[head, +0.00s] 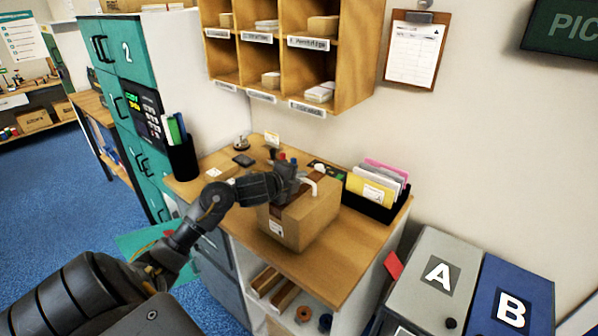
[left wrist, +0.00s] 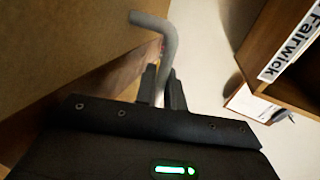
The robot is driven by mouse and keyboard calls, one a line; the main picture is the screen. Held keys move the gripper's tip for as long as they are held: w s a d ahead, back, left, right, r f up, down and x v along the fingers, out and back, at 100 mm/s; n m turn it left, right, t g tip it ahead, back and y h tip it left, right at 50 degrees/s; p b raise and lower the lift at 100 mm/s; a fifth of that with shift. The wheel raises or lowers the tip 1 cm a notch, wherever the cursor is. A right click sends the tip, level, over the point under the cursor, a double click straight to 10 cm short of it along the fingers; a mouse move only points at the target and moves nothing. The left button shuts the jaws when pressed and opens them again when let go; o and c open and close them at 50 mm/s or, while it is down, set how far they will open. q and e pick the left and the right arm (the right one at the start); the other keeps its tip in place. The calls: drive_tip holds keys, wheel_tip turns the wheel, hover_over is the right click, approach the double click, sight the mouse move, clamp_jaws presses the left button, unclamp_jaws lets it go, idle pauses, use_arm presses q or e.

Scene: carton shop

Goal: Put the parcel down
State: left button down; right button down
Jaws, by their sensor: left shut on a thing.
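The parcel (head: 308,219) is a brown cardboard box with a dark band, a label on its front side and a pale bent handle (head: 320,170). It is at the wooden counter (head: 345,262), near the front edge; I cannot tell whether its base touches the top. My left gripper (head: 294,180) reaches over the box from the left. In the left wrist view its fingers (left wrist: 161,88) are shut on the grey handle (left wrist: 157,32), with a brown cardboard face (left wrist: 65,45) beside them. My right gripper is not in view.
A black file holder (head: 375,205) with folders stands right of the parcel. Wooden pigeonholes (head: 283,88) hang above. A pen cup (head: 183,160) is at the counter's left end. Grey bin A (head: 432,298) and blue bin B (head: 515,275) stand at right. Bare counter lies in front of the holder.

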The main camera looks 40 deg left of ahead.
use_arm(q)
drive_tip(key=shift+r, duration=0.2)
drive_tip(key=shift+f, duration=0.1)
drive_tip(key=c, duration=1.5)
unclamp_jaws()
drive_tip(key=shift+s, duration=0.1)
drive_tip(key=shift+f, duration=0.1)
drive_tip(key=shift+s, duration=0.25)
drive_tip(key=v, duration=1.1)
drive_tip(key=shift+s+r, duration=0.2)
drive_tip(key=shift+r, duration=0.1)
drive_tip(key=shift+d, duration=0.15)
